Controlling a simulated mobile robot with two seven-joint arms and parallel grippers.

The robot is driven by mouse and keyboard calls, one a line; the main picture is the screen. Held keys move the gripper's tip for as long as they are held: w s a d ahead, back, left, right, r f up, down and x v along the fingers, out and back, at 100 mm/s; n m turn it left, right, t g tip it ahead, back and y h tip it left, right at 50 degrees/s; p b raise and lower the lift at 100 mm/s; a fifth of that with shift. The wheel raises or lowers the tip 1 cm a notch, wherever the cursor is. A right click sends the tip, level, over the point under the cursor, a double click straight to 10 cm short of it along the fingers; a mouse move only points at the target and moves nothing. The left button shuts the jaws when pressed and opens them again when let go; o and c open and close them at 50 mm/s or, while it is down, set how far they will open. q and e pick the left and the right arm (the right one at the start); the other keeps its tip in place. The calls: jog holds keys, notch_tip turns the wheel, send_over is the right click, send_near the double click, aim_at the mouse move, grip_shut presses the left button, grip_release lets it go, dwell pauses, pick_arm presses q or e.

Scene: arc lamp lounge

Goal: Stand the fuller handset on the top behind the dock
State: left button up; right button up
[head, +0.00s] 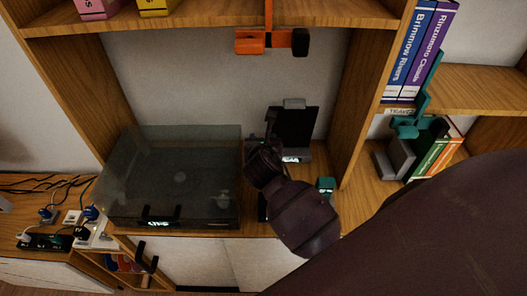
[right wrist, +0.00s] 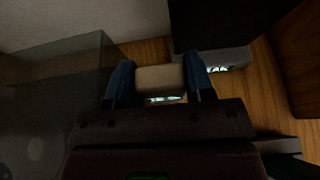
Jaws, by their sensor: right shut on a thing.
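The grey dock (head: 304,153) stands on the shelf top near the back wall, with a black upright slab (head: 293,125) at it. Small lit figures at its base are too blurred to read. In the right wrist view the dock (right wrist: 232,59) is just right of my fingers. My right gripper (head: 262,155) is in front of and left of the dock. It is shut on a pale block (right wrist: 160,79), seemingly a handset, between its blue fingers (right wrist: 160,82). A lit greenish strip shows just below the block, unreadable. My left gripper is not in view.
A turntable with a smoky cover (head: 175,175) stands close on the left. A wooden upright (head: 365,95) bounds the right, and an orange hanger (head: 270,41) juts down above. A small teal object (head: 325,184) sits at the front. Books (head: 408,50) are at the right.

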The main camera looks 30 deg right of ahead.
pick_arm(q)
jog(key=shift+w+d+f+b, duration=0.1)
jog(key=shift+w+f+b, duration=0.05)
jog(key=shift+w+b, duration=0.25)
pick_arm(e)
jog(key=shift+f, duration=1.9)
jog(key=o, duration=1.3)
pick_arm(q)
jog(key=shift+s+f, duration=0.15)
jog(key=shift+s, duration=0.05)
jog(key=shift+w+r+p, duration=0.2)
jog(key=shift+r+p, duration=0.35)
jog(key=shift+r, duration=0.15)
pick_arm(e)
jog(key=v, duration=1.2)
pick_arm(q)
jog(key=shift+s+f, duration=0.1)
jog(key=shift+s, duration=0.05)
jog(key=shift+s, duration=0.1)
